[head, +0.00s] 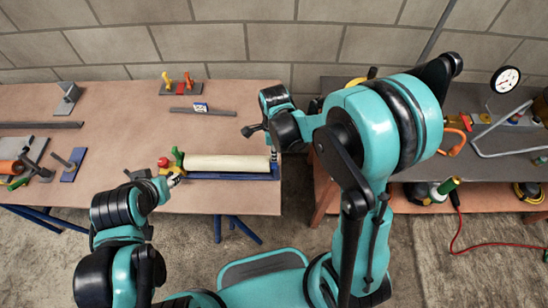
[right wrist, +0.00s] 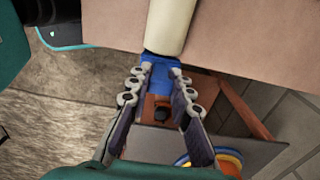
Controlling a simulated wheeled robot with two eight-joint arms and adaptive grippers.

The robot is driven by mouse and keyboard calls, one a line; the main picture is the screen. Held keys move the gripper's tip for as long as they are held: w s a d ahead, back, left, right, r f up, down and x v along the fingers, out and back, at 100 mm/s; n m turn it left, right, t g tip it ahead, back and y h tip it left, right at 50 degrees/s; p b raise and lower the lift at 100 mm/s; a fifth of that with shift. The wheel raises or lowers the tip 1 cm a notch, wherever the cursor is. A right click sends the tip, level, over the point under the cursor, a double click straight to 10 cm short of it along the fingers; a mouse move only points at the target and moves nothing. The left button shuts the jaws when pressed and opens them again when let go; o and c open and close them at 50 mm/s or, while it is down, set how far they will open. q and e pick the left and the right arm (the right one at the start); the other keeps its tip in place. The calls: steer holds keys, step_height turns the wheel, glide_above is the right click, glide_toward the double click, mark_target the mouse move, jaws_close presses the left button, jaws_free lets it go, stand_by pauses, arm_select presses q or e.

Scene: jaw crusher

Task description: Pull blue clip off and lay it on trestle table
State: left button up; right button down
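A cream cylinder (head: 228,162) lies along a blue cradle (head: 235,175) at the front right of the trestle table (head: 110,120). In the right wrist view, a blue piece (right wrist: 160,72) shows at the end of the cream cylinder (right wrist: 168,25); I cannot tell whether it is the blue clip or the cradle's end. My right gripper (right wrist: 158,80) is open, with its fingers either side of this blue piece. In the head view, my right gripper (head: 273,155) is at the cylinder's right end. My left gripper (head: 172,180) is at its left end, by a green part (head: 178,156); its fingers are unclear.
A red knob (head: 163,162) is beside the green part. A rack with yellow and red clips (head: 180,86) and a grey bar (head: 202,111) lie behind. A darker bench (head: 495,140) with tools and a gauge (head: 505,79) stands right, across a gap. The table's middle is clear.

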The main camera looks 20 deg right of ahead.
steer(key=shift+r, duration=0.1)
steer(key=shift+r+p, duration=2.3)
steer(key=shift+r, duration=0.65)
steer(key=shift+f, duration=0.1)
